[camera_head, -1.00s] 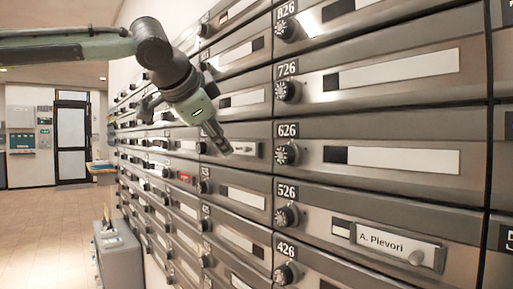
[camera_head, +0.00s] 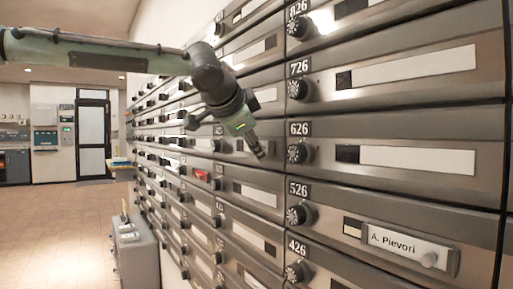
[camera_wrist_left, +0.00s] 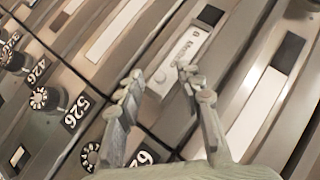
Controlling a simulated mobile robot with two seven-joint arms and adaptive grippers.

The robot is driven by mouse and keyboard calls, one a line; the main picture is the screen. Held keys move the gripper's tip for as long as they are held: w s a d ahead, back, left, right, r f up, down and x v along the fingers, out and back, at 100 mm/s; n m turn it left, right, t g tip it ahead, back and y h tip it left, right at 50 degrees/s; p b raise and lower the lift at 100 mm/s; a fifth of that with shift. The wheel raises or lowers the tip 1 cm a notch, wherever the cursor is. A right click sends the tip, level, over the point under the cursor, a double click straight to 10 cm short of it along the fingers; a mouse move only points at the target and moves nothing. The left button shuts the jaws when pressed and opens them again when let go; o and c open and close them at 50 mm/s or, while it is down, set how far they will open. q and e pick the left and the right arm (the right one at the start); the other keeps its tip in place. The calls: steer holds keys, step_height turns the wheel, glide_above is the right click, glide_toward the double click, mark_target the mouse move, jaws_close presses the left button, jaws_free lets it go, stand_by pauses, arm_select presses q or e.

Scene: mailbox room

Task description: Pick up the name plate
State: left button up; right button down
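A name plate (camera_wrist_left: 187,46) with small blurred lettering and a round knob at its lower end shows in the left wrist view, mounted on a mailbox front. My left gripper (camera_wrist_left: 162,78) is open there. Its two fingers are apart, near the knob end of the plate, and I see nothing held. In the head view my left gripper (camera_head: 260,152) points at the boxes just left of the 626 column and covers part of a plate there. Another name plate reading "A. Pievori" (camera_head: 398,243) is on box 526, at right. My right gripper is not in view.
The mailbox wall (camera_head: 420,125) fills the right side, with projecting black dials (camera_head: 299,153). A red label (camera_head: 202,175) is on a box farther left. A grey cabinet (camera_head: 135,255) stands by the wall. The tiled floor (camera_head: 60,235) at left is clear.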

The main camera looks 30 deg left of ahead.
arm_select(q)
jaws_close()
steer(key=shift+r, duration=0.1)
